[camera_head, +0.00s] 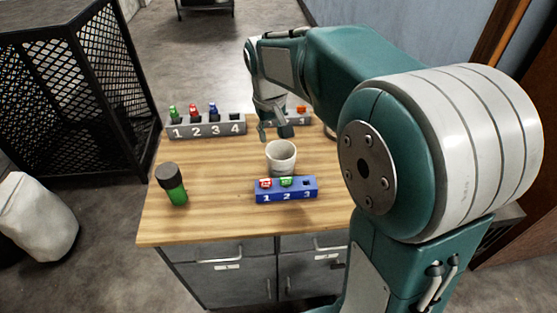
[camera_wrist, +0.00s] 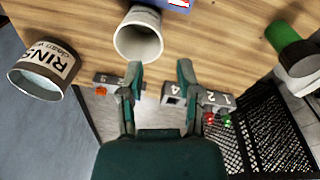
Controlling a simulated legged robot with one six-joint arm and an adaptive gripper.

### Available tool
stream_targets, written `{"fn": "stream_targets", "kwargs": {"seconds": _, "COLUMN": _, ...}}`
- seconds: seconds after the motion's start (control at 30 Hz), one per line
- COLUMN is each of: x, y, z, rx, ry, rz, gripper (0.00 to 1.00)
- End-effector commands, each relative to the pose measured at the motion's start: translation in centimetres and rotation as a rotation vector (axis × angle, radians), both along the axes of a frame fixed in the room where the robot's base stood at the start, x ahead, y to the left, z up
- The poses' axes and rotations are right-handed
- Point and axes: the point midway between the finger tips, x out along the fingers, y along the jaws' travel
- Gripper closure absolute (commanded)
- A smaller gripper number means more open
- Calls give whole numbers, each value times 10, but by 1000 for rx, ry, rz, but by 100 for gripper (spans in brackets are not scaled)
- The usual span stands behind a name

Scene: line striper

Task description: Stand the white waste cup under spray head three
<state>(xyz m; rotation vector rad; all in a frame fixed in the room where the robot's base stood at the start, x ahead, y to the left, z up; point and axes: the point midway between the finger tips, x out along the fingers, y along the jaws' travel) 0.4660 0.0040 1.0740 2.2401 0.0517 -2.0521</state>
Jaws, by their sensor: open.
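The white waste cup (camera_head: 281,159) stands upright on the wooden table, just behind the blue block (camera_head: 286,196). It also shows in the wrist view (camera_wrist: 138,38), beyond my fingertips and nearer the left one. My gripper (camera_head: 275,130) is open and empty, behind and above the cup; its two fingers (camera_wrist: 160,66) are spread apart in the wrist view. The blue block is marked 1, 2, 3, with a red piece at 1, a green piece at 2 and an empty hole at 3. I cannot tell which part is spray head three.
A grey rack (camera_head: 208,130) marked 1 to 4 holds green, red and blue pieces; place 4 is empty. A second grey rack (camera_wrist: 107,79) holds an orange piece. A green dark-capped bottle (camera_head: 176,190) stands front left. A rinse container (camera_wrist: 42,70) appears in the wrist view.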

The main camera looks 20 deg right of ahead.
Motion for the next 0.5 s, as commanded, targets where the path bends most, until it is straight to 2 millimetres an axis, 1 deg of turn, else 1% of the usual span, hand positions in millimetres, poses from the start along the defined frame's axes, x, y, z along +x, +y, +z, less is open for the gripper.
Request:
{"fn": "stream_targets", "kwargs": {"seconds": 0.03, "x": 10, "y": 1, "z": -9, "rx": -4, "ry": 22, "rz": 4, "gripper": 56}}
{"fn": "stream_targets", "kwargs": {"seconds": 0.2, "x": 34, "y": 1, "z": -28, "rx": -11, "ry": 67, "rz": 14, "gripper": 56}}
{"fn": "stream_targets", "kwargs": {"seconds": 0.37, "x": 42, "y": 2, "z": -36, "rx": -14, "ry": 85, "rz": 18, "gripper": 56}}
{"fn": "stream_targets", "kwargs": {"seconds": 0.47, "x": 43, "y": 1, "z": -46, "rx": -14, "ry": 88, "rz": 19, "gripper": 56}}
{"fn": "stream_targets", "kwargs": {"seconds": 0.5, "x": 42, "y": 1, "z": -52, "rx": -15, "ry": 90, "rz": 19, "gripper": 56}}
